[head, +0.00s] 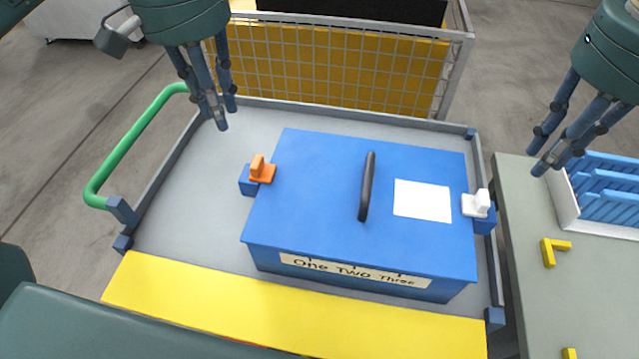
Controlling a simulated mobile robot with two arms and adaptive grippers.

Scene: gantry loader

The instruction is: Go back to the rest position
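My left gripper (219,114) hangs at the upper left, over the far left corner of a grey cart tray. Its fingers point down, look a little apart and hold nothing. My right gripper (545,152) is at the right edge, near a white rack on the side table. Its fingers look spread and empty. A blue box (310,190) with a black handle (367,187) sits on the tray between the grippers, and neither touches it. Its lid looks shut. An orange latch (262,170) is on its left and a white latch (477,204) on its right.
The tray (195,215) has a green handle (135,140) at left and a yellow front strip (290,310). A mesh-sided yellow bin (340,65) stands behind. The side table (520,225) holds a white rack with blue slats (605,185) and yellow corner pieces (549,252).

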